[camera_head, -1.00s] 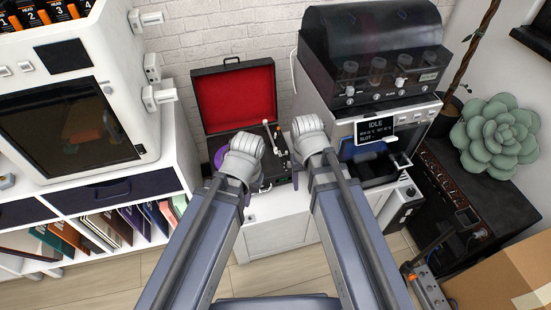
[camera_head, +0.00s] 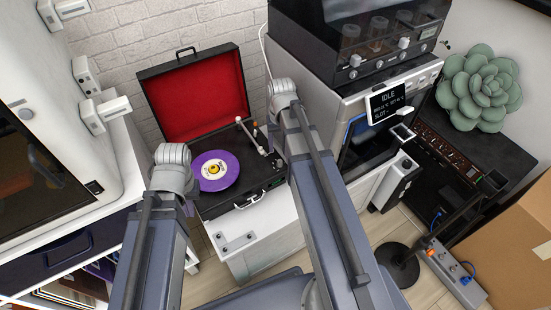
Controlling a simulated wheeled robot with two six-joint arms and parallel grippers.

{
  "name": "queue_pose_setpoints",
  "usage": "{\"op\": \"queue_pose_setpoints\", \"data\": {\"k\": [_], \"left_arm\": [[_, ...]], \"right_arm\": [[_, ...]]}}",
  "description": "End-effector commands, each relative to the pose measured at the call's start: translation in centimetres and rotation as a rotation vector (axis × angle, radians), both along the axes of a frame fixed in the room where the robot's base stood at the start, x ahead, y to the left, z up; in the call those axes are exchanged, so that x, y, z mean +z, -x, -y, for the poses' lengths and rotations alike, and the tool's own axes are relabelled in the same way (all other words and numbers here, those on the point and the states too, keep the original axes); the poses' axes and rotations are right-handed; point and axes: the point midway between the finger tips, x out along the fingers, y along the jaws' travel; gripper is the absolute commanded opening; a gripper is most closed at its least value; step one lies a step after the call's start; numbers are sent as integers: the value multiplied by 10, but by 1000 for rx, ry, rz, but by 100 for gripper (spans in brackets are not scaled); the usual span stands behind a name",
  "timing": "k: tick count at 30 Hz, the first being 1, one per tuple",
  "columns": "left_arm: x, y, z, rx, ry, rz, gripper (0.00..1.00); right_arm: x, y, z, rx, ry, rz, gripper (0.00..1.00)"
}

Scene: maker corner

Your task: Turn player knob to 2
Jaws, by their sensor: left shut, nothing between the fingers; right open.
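The player (camera_head: 262,183) is an open black suitcase turntable, left of centre, on a white cabinet. Its raised lid (camera_head: 197,92) has a red lining. A purple record (camera_head: 216,171) with a yellow label lies on it. A pale tonearm (camera_head: 250,135) stands at the right of the deck, with small fittings near it. They are too small to tell which is the knob or what its setting is. My two arms rise from the bottom, the left one passing the player's left edge and the right one its right edge. The fingers of both grippers are hidden.
A machine with an IDLE screen (camera_head: 388,103) stands right of the player, a dark smoked cover (camera_head: 330,25) above it. A white-framed cabinet is at far left. A power strip (camera_head: 455,275), a black stand base (camera_head: 397,264) and a cardboard box (camera_head: 510,245) are at lower right.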

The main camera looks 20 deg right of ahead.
Motion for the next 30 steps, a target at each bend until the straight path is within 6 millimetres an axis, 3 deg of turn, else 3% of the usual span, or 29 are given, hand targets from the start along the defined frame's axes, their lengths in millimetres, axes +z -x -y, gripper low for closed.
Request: {"op": "queue_pose_setpoints", "data": {"k": [8,21,30], "left_arm": [[-21,0,0,0,0,0,0],[-73,0,0,0,0,0,0],[-77,0,0,0,-1,0,0]], "right_arm": [[-21,0,-1,1,0,0,59],[-73,0,-1,2,0,0,59],[-77,0,-1,2,0,0,59]]}}
